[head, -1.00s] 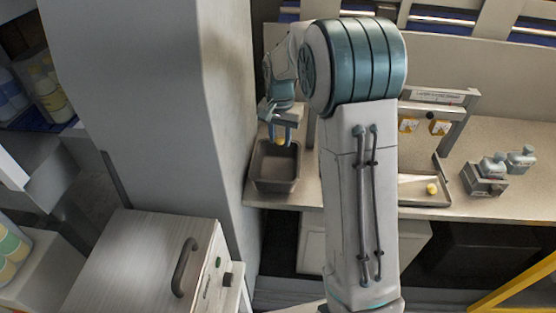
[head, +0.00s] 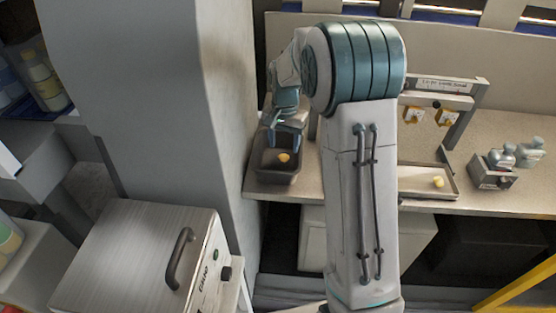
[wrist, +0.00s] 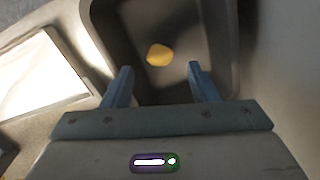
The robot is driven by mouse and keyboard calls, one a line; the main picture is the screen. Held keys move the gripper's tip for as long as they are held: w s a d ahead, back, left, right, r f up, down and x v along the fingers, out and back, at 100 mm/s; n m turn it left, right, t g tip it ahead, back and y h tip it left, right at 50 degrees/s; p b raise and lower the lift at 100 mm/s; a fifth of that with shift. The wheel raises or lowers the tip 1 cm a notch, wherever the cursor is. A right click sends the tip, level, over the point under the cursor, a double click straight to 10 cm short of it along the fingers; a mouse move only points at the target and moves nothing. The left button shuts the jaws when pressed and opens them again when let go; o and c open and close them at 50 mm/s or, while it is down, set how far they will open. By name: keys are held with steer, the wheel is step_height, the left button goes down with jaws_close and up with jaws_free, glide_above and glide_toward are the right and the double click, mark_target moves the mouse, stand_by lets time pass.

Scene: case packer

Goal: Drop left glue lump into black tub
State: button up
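A yellow glue lump (head: 283,157) is inside the black tub (head: 276,178), below my gripper (head: 285,138). In the wrist view, the lump (wrist: 159,54) shows beyond my gripper's fingertips (wrist: 160,74), against the dark inside of the tub (wrist: 140,92). The two blue fingers are wide apart, with nothing between them. My gripper hangs over the tub, pointing down. Whether the lump touches the tub floor is hard to tell. A second yellow lump (head: 438,182) lies in a shallow tray (head: 412,186) to the right.
A grey pillar (head: 160,90) stands close to the left of the tub. My arm hides the middle of the counter.

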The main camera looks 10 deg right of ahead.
step_height(320, 180, up, 14)
steer(key=shift+b, duration=0.45)
steer(key=shift+f, duration=0.1)
stand_by(0.4)
steer(key=s+f+n+t, duration=0.1)
steer(key=s+f+n, duration=0.1)
steer(key=s, duration=1.2)
steer(key=s+f+n+t, duration=0.2)
steer(key=s+f+n, duration=0.1)
steer(key=s, duration=1.1)
steer(key=shift+a+f+n, duration=0.15)
steer(key=shift+a+n, duration=0.05)
steer(key=shift+n, duration=0.6)
steer(key=shift+s, duration=0.1)
